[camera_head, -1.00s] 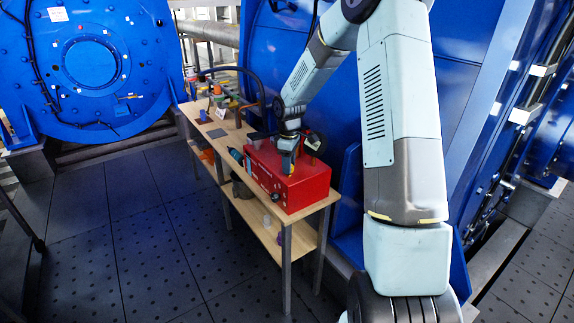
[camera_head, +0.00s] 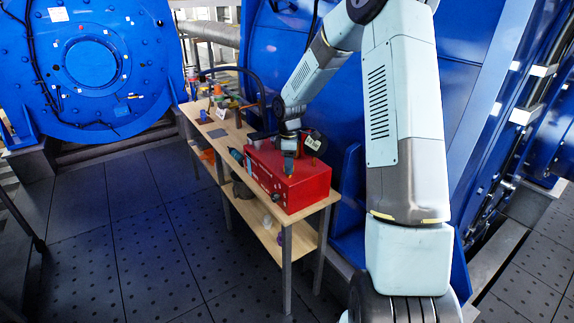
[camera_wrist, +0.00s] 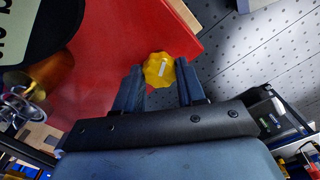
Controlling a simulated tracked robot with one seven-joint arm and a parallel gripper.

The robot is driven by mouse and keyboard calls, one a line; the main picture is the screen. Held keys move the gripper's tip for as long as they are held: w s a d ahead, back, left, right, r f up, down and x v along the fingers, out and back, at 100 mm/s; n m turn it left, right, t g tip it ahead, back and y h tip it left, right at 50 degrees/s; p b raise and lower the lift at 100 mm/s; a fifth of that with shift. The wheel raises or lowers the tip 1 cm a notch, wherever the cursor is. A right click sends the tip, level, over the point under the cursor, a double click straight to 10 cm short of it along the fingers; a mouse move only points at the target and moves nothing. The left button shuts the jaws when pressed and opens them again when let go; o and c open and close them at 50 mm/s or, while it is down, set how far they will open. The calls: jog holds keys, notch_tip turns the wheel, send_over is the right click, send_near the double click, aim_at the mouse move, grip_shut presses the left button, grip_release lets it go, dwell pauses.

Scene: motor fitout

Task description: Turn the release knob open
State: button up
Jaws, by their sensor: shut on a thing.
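The release knob (camera_wrist: 159,69) is yellow with a many-sided rim and a short white mark on its top. In the wrist view it sits between the tips of my two fingers, over the edge of the red box. The red box (camera_head: 305,189) stands on the near end of the wooden bench. My gripper (camera_head: 289,166) points down at the box top in the head view. In the wrist view my gripper (camera_wrist: 160,76) is shut on the knob. In the head view the gripper hides the knob.
The wooden bench (camera_head: 213,143) has small items at its far end and a lower shelf. A large blue machine (camera_head: 345,120) stands close behind the bench. A black and orange round part (camera_wrist: 40,75) is beside the gripper in the wrist view. The floor (camera_head: 130,230) in front is clear.

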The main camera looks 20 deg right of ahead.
jog(key=shift+a, duration=0.3)
jog(key=o, duration=0.9)
jog(key=shift+s, duration=0.1)
jog(key=shift+c, duration=0.2)
jog(key=shift+o, duration=1)
jog(key=shift+d, duration=0.1)
notch_tip(320, 180, up, 14)
jog(key=shift+f, duration=0.2)
